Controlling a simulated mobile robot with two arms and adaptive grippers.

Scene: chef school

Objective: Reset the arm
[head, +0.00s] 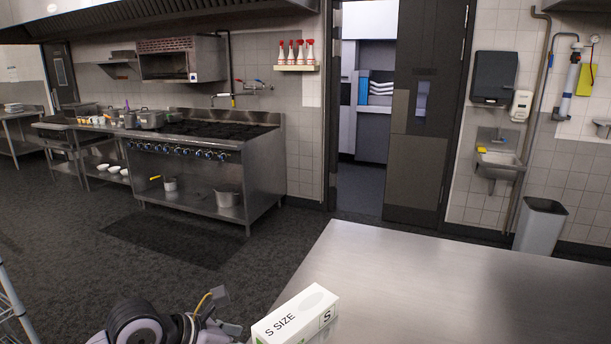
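Part of my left arm and its gripper (217,327) shows at the bottom edge of the head view, left of the steel table. The gripper is cut off by the frame, and its fingers cannot be made out clearly. A white box (296,314) marked "S SIZE" is just to the right of it, at the table's near left edge. I cannot tell whether the gripper touches the box. My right gripper is not in view.
The bare steel table (450,285) fills the lower right. A stove range (205,160) with pots stands at the back left. A dark door (425,110) stands at an open doorway. A grey bin (540,228) is at the right wall. Open floor lies between.

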